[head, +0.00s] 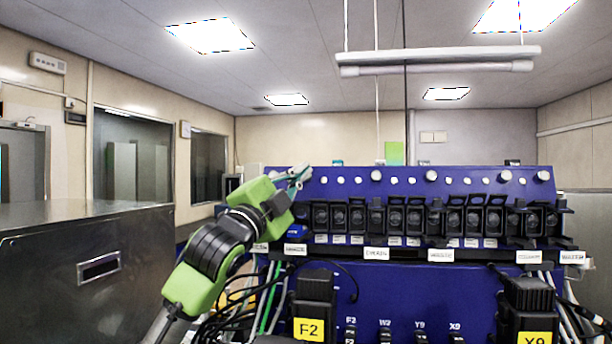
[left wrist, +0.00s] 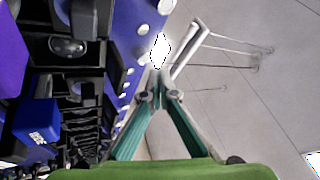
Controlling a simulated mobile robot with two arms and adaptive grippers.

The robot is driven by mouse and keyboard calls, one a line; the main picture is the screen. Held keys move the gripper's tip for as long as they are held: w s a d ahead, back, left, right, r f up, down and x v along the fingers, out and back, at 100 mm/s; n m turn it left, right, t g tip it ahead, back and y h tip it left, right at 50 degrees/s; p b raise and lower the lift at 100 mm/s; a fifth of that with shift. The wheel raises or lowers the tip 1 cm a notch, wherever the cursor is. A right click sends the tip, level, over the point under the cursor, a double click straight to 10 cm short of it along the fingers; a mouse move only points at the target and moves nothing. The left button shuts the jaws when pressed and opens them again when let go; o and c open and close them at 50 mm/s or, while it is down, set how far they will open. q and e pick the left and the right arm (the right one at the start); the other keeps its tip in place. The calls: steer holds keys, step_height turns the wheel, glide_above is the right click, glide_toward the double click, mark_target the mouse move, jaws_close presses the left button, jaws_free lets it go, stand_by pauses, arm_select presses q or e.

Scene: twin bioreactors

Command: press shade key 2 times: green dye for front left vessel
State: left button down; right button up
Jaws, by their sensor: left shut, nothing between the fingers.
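My left arm comes in from the left, and my left gripper (head: 300,176) is at the upper left part of the blue bioreactor panel (head: 410,178). It is shut and empty. In the left wrist view the two teal fingers (left wrist: 156,82) meet at their tips, with the blue panel's edge and its white round knobs to the left. I cannot tell any contact with the panel. I cannot make out which part is the shade key, nor the front left vessel or any green dye. My right gripper is not in view.
A row of black modules (head: 394,218) runs along the panel. A blue block (left wrist: 36,120) shows in the left wrist view. A dark metal cabinet (head: 60,285) stands at the left.

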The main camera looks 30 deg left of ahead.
arm_select(q)
steer(key=shift+w+a+f+p, duration=0.15)
steer(key=shift+w+p, duration=0.1)
steer(key=shift+w, duration=0.3)
steer(key=shift+w+a+f+p, duration=0.15)
steer(key=shift+w+p, duration=0.05)
steer(key=shift+w, duration=0.45)
steer(key=shift+s+d+r, duration=0.2)
steer(key=shift+s, duration=0.65)
steer(key=shift+s+d+r, duration=0.15)
steer(key=shift+s+r, duration=0.05)
steer(key=shift+s, duration=0.65)
steer(key=s, duration=0.1)
steer(key=s+d+r, duration=0.1)
steer(key=s, duration=0.3)
steer(key=shift+s+d+r, duration=0.25)
steer(key=shift+r, duration=0.05)
